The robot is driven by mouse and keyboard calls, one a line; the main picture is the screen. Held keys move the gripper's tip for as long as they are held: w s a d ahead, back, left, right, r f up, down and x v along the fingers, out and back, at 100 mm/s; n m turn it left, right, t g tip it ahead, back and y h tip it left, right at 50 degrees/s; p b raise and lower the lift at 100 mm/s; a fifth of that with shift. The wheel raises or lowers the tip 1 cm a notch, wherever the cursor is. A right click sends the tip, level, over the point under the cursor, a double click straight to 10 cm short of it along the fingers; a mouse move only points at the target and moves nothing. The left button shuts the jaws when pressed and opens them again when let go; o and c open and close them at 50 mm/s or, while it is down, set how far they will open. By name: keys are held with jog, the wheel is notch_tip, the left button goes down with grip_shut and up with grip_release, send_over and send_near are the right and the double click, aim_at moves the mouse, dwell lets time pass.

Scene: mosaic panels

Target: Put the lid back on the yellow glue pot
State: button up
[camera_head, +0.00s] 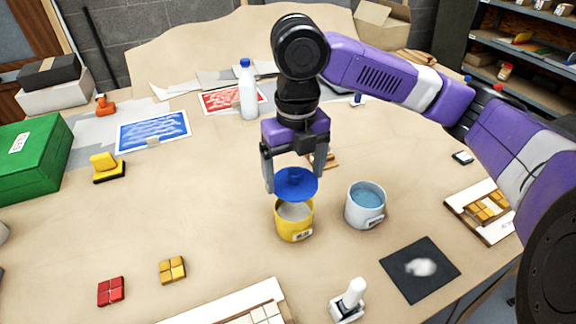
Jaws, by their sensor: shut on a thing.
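The yellow glue pot (294,225) stands upright on the table near the middle of the head view. Its top is partly open to view, with pale contents showing. A round blue lid (295,184) is between the fingers of my gripper (294,178), just above the pot and toward its back edge. My gripper points down and is shut on the lid. The lid looks slightly tilted and hides the pot's far rim. I cannot tell whether lid and pot touch.
A light grey pot (365,207) with blue contents stands close on the right. A dark square mat (420,268) and a white-handled tool (349,300) lie in front. Red tiles (111,291) and orange tiles (173,269) lie at front left. A white bottle (247,92) stands behind.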

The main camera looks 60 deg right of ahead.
jog(key=shift+f+b, duration=2.35)
jog(key=shift+f, duration=0.7)
jog(key=shift+f, duration=0.1)
jog(key=o, duration=1.2)
jog(key=shift+c, duration=0.2)
jog(key=shift+r+p, duration=2.75)
jog(key=shift+r, duration=0.8)
